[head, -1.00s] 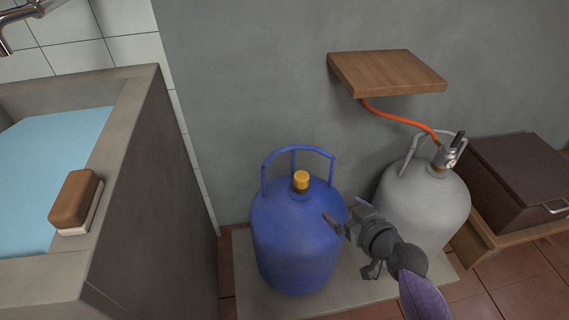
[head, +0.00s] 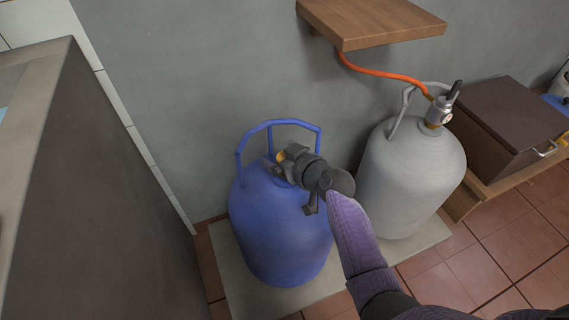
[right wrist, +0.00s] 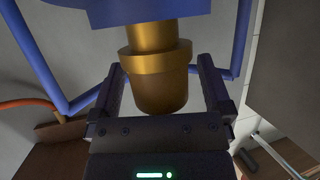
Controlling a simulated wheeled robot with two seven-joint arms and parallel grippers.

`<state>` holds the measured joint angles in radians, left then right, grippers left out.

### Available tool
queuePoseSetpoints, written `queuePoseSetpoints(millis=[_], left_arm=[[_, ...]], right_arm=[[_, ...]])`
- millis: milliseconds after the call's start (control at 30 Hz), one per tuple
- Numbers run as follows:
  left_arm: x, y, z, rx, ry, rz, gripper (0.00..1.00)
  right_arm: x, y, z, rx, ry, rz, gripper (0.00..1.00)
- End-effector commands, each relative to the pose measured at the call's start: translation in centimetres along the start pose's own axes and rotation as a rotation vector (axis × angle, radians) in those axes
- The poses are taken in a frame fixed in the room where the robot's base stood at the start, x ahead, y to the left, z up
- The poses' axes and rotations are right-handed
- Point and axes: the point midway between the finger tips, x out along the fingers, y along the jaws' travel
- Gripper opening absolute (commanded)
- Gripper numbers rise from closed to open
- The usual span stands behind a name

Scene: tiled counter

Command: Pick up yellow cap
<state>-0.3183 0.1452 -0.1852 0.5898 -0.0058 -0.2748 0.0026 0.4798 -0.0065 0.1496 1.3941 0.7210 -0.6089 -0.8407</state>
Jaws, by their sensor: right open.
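The yellow cap (head: 293,154) sits on top of the blue gas cylinder (head: 279,235), mostly hidden behind my right gripper in the head view. My right gripper (head: 280,162) is at the cap, with its arm coming from the lower right. In the right wrist view the cap (right wrist: 160,80) looks golden and lies between the two open fingers of the gripper (right wrist: 162,88), with a gap on both sides. The blue cylinder's body shows at the top of that view. My left gripper is not in view.
The cylinder's blue handle (head: 278,123) arches behind the cap. A grey cylinder (head: 408,180) with an orange hose (head: 385,73) stands to the right. A wooden shelf (head: 370,20) hangs above, and a concrete basin wall (head: 100,200) stands at the left.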

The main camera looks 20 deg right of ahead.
Motion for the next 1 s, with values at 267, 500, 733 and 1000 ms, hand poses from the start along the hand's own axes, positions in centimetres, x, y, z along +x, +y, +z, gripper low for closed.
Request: queuePoseSetpoints(millis=[267, 500, 733, 1000], left_arm=[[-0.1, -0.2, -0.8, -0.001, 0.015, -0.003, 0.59], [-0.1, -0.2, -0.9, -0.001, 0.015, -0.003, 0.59], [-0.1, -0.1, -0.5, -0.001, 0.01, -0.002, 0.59], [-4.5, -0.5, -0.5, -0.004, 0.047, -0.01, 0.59]], right_arm=[[-0.1, 0.0, -0.2, -0.001, 0.001, 0.0, 0.75], [-0.1, 0.0, -0.1, -0.001, 0.001, 0.0, 0.24], [-0.1, 0.0, -0.1, -0.001, 0.001, 0.0, 0.12], [-2.7, 0.0, -6.4, -0.005, 0.011, 0.001, 0.12]])
